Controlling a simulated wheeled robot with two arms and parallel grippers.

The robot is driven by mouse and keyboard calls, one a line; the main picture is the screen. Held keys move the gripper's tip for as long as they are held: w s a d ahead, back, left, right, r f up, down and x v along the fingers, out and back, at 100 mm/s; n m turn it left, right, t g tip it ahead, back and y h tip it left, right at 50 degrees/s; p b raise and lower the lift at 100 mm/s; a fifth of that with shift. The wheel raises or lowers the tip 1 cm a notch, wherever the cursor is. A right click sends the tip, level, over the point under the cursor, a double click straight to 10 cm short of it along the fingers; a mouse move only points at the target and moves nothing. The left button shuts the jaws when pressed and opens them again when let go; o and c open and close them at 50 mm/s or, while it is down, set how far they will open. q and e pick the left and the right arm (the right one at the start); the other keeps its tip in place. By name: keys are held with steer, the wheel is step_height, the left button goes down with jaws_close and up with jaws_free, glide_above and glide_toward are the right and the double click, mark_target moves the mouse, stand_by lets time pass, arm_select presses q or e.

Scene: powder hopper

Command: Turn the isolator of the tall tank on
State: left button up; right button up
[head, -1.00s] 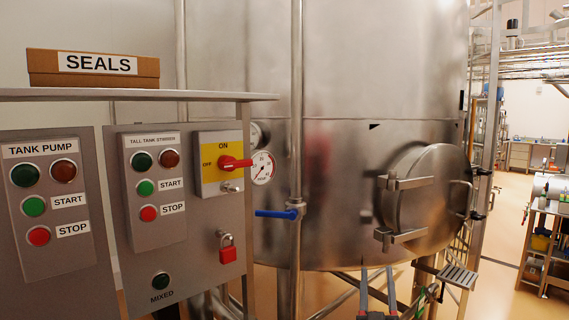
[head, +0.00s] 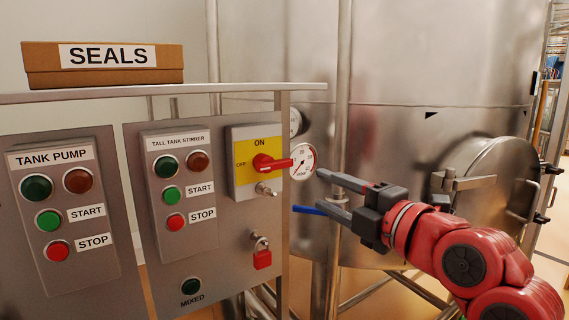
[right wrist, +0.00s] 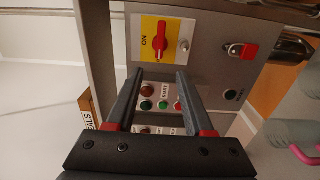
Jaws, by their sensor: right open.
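The isolator (head: 257,163) is a yellow plate with a red handle, on the tall tank stirrer panel (head: 215,240). ON is printed above the handle and OFF at its left; the handle lies horizontal, its longer end pointing right. My right gripper (head: 320,190) is open and empty, right of the isolator and apart from it. In the right wrist view the isolator (right wrist: 148,38) shows turned on its side, just beyond the open fingertips (right wrist: 160,73). A red padlock (head: 262,259) hangs on the panel below. My left gripper is out of view.
A gauge (head: 302,161) and a blue valve lever (head: 308,210) are near my right fingers. The tank pump panel (head: 90,270) stands left. A SEALS box (head: 40,65) sits on the shelf (head: 200,95).

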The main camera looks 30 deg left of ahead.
mark_target(273, 168)
steer(key=p+x, duration=0.7)
steer(key=x, duration=0.8)
steer(key=shift+a, duration=0.1)
jaws_close()
